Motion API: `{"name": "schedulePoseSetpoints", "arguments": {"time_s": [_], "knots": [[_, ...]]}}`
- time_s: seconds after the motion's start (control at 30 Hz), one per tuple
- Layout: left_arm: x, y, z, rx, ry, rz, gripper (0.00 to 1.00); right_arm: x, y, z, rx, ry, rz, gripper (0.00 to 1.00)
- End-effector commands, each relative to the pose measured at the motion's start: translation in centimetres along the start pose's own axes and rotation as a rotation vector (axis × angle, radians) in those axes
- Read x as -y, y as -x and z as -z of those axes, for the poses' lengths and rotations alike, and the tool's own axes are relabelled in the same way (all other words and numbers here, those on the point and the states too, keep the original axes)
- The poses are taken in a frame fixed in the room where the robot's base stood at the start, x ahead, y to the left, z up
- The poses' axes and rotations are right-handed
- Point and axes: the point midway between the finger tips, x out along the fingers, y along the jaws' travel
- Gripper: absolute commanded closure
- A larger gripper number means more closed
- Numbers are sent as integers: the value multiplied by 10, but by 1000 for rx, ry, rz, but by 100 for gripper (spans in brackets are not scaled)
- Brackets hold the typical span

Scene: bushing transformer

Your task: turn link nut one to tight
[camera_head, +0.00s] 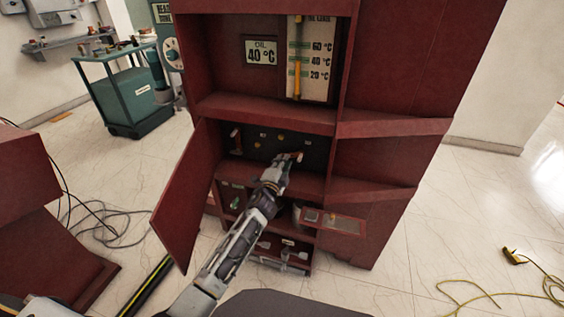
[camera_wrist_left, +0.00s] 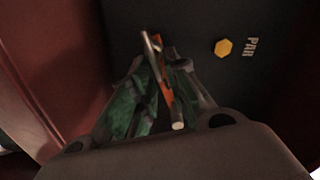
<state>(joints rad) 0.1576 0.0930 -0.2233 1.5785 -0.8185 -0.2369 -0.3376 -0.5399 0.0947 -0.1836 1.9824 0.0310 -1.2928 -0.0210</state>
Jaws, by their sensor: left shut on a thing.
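My left gripper (camera_head: 291,160) reaches into the dark compartment of the red cabinet, near its back panel. In the left wrist view its fingers (camera_wrist_left: 162,65) are shut on a thin grey metal bar with an orange strip (camera_wrist_left: 156,60). The bar's far end lies against or close to the dark panel (camera_wrist_left: 125,20); I cannot tell if it touches. A yellow hex nut (camera_wrist_left: 223,47) marked "PAR" sits to the right, apart from the fingers. In the head view, small yellow nuts (camera_head: 281,138) show on the panel. Which one is link nut one is unclear. My right gripper is not in view.
The red cabinet door (camera_head: 188,200) stands open at the left. An oil gauge (camera_head: 313,60) is above. Cables lie on the floor, and a green cart (camera_head: 130,90) stands back left.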

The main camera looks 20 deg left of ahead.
Motion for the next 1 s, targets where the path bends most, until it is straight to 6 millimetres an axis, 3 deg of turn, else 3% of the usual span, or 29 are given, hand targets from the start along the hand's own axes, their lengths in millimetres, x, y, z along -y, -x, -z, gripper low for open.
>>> {"name": "schedulePoseSetpoints", "arguments": {"time_s": [0.4,1.0], "knots": [[-7,0,0,-1,-271,0,100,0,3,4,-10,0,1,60],[-8,0,0,-2,-319,0,100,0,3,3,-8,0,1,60]]}}
